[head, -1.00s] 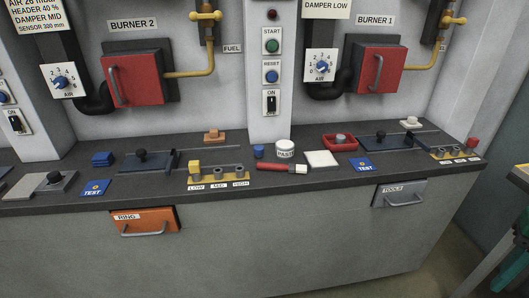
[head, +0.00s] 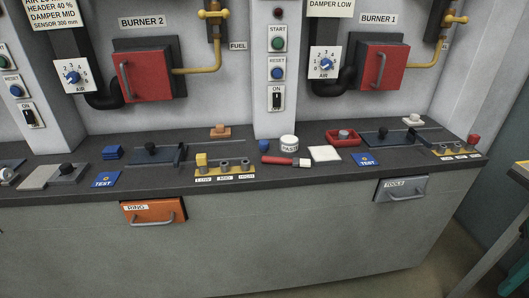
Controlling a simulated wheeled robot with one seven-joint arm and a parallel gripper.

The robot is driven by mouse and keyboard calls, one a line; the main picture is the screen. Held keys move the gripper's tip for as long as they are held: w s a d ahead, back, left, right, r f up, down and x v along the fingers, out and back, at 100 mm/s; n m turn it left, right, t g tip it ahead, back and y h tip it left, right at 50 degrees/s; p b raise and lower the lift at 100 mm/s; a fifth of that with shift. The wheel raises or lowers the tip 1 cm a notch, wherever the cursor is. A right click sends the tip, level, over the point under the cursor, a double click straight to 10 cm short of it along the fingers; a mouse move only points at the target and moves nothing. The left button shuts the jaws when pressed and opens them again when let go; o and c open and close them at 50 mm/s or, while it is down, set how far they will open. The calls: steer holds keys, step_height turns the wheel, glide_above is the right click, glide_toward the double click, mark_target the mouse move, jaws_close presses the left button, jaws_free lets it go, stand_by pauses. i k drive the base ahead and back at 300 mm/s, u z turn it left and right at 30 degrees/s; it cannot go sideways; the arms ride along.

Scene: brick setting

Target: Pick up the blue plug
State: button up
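The blue plug is most likely the small dark blue cylinder (head: 264,145) standing on the dark counter (head: 330,177), just left of the white paste jar (head: 289,142). A red-handled brush (head: 285,160) lies in front of it. A yellow plug (head: 201,160) stands at the LOW place of a yellow socket strip (head: 225,172). A red plug (head: 473,140) stands at the right end, by a second strip (head: 455,150). My gripper is not in view.
Blue TEST cards (head: 106,180), a white pad (head: 324,153) and a red tray (head: 342,137) lie on the counter. An orange RING drawer (head: 153,211) and a grey TOOLS drawer (head: 402,188) have handles sticking out in front. A table edge (head: 522,167) shows at right.

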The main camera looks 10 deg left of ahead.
mark_target(263, 144)
steer(key=k, duration=1.05)
steer(key=u, duration=0.55)
steer(key=i, duration=1.95)
steer(key=z, duration=0.55)
